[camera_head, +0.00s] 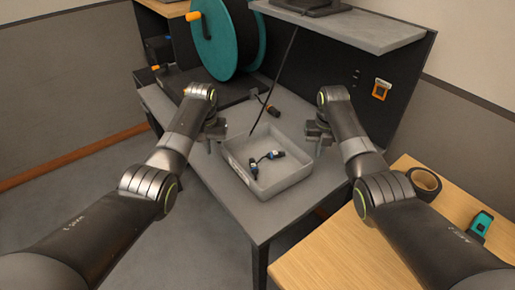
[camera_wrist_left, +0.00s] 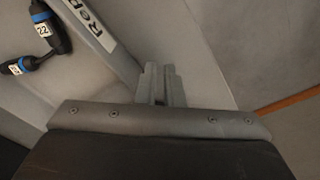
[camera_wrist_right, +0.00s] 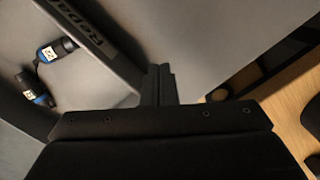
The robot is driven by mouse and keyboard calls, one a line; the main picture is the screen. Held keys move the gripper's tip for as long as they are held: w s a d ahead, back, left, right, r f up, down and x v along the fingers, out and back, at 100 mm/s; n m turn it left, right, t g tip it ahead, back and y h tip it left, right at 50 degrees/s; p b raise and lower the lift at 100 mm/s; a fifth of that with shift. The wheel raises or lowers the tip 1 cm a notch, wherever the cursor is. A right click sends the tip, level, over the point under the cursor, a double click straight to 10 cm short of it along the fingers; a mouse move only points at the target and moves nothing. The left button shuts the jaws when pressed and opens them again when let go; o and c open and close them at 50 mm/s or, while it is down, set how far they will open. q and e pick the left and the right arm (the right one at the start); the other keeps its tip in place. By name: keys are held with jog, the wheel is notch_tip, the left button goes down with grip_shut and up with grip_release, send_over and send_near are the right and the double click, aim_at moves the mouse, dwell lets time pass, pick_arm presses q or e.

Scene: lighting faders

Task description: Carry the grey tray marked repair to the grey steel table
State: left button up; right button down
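The grey tray (camera_head: 278,186) stands on a grey-topped table (camera_head: 240,212) with dark legs. Part of its label, starting "Rep", shows on the rim side in the left wrist view (camera_wrist_left: 92,22) and the right wrist view (camera_wrist_right: 84,27). Blue and black connectors (camera_head: 265,160) lie inside the tray. My left gripper (camera_head: 209,146) is just outside the tray's left side, fingers together and pointing down. My right gripper (camera_head: 318,150) is just outside its right side, fingers also together. I see no tray wall between either pair of fingers.
A wooden table (camera_head: 335,255) at the right front holds a roll of black tape (camera_head: 425,182) and a teal tool (camera_head: 481,222). A teal cable reel (camera_head: 213,38) stands behind left. A grey shelf (camera_head: 350,27) overhangs the back. A black cable (camera_head: 272,85) hangs behind the tray.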

pick_arm(q)
jog(key=shift+o, duration=1.3)
jog(key=shift+a, duration=0.45)
pick_arm(e)
jog(key=shift+d, duration=0.4)
jog(key=c, duration=2.1)
grip_release()
jog(key=o, duration=0.4)
jog(key=shift+r, duration=0.15)
pick_arm(q)
notch_tip(320, 180, up, 12)
jog(key=shift+s, duration=0.4)
pick_arm(e)
jog(key=r, duration=0.7)
jog(key=shift+s, duration=0.25)
